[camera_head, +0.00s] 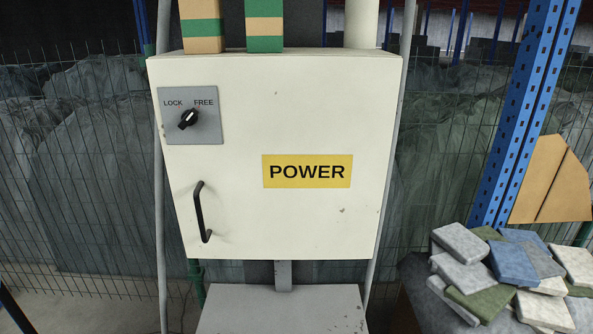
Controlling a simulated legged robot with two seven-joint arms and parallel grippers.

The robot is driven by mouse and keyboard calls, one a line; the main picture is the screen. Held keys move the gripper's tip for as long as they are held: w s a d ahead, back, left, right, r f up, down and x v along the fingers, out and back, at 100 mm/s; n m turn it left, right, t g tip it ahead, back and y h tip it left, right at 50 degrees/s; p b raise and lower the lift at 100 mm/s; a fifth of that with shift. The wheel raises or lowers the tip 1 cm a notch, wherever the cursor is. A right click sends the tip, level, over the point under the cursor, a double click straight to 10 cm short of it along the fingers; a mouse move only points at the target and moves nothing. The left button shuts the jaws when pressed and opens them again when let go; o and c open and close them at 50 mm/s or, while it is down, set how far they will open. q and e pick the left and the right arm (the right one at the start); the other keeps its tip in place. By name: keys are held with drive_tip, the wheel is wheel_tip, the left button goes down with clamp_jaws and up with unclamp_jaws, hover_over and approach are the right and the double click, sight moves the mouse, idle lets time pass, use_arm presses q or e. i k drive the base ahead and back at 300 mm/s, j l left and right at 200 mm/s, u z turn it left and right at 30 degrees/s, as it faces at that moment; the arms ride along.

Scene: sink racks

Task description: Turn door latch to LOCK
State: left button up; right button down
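A white cabinet (290,110) stands in the middle, its front door shut. The door latch (188,119) is a black rotary knob on a grey plate (208,132) at the door's upper left. The plate reads LOCK on the left and FREE on the right. The knob's white mark points up and to the right, toward FREE. A black bar handle (201,212) is fixed at the door's lower left. A yellow POWER label (307,171) is on the door's right half. Neither of my grippers is in view.
A grey block (282,310) stands below the cabinet. Boxes (202,26) with green bands sit on top. A blue rack post (520,110) and a pile of blue, grey and green packs (512,263) stand at right. Wire mesh (75,170) is behind. The door's front is unobstructed.

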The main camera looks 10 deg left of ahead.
sight(189, 117)
drive_tip(key=i+u, duration=0.1)
drive_tip(key=u, duration=0.25)
drive_tip(key=l+u, duration=0.15)
drive_tip(key=u, duration=0.2)
drive_tip(key=i+l+u, duration=0.1)
drive_tip(key=u, duration=0.3)
